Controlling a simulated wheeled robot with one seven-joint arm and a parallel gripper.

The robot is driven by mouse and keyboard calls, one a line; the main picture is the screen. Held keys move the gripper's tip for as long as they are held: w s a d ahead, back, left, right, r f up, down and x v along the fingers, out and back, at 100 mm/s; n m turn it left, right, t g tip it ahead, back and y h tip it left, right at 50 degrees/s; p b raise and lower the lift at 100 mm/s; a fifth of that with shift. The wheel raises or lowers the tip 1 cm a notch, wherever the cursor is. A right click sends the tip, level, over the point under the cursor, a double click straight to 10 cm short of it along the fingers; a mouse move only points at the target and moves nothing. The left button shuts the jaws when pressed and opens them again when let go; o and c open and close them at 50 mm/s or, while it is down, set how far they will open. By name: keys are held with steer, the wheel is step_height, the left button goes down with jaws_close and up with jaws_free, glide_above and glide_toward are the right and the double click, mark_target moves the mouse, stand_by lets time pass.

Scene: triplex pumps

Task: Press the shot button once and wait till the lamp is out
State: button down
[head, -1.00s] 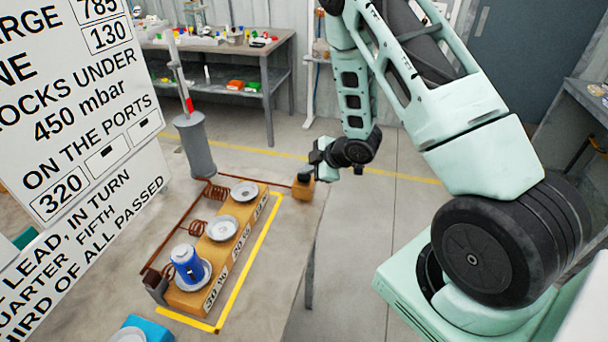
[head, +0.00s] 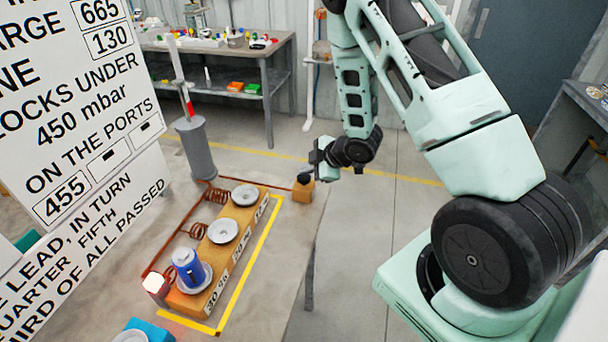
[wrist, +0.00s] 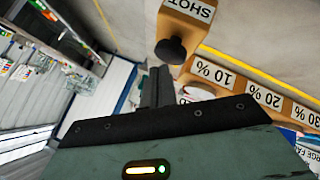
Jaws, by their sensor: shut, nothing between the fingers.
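The shot button is a black knob (wrist: 170,50) on a wooden block (wrist: 187,18) labelled SHOT. In the head view the block (head: 303,192) stands at the bench's right edge. My gripper (wrist: 156,84) is shut and empty, its fingertips close beside the knob in the wrist view. In the head view my gripper (head: 320,155) is just above and right of the block; I cannot tell whether it touches the knob. The lamp (head: 155,285), a small block left of the blue cylinder (head: 188,270), glows white with a reddish rim.
A wooden rail (head: 225,252) carries metal dishes, with the blue cylinder on the nearest. Copper coils (head: 198,230) run behind it. A grey cylinder with a post (head: 196,150) stands behind. The sign (head: 80,100) at left reads 665, 130 and 455.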

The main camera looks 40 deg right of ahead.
mark_target(308, 178)
steer(key=shift+r, duration=0.3)
steer(key=shift+r+p, duration=1.95)
steer(key=shift+r, duration=0.6)
steer(key=s+a+r+m+g+h+b, duration=0.1)
steer(key=s+a+r+m+g+b, duration=0.15)
steer(key=a, duration=0.65)
steer(key=s+a+r+m+g+b, duration=0.1)
steer(key=s+a+r+b, duration=0.2)
steer(key=a, duration=0.5)
steer(key=s+a+r+g, duration=0.1)
steer(key=s+a+r, duration=0.1)
steer(key=s, duration=0.6)
steer(key=s+a+r+m+g+h+b, duration=0.1)
steer(key=s+a, duration=0.3)
steer(key=s, duration=0.4)
steer(key=s+a+r+g, duration=0.3)
steer(key=s+a, duration=0.1)
steer(key=s, duration=0.4)
steer(key=shift+s+r+m+h, duration=0.15)
steer(key=shift+r+m+h, duration=0.05)
steer(key=shift+m+h, duration=0.15)
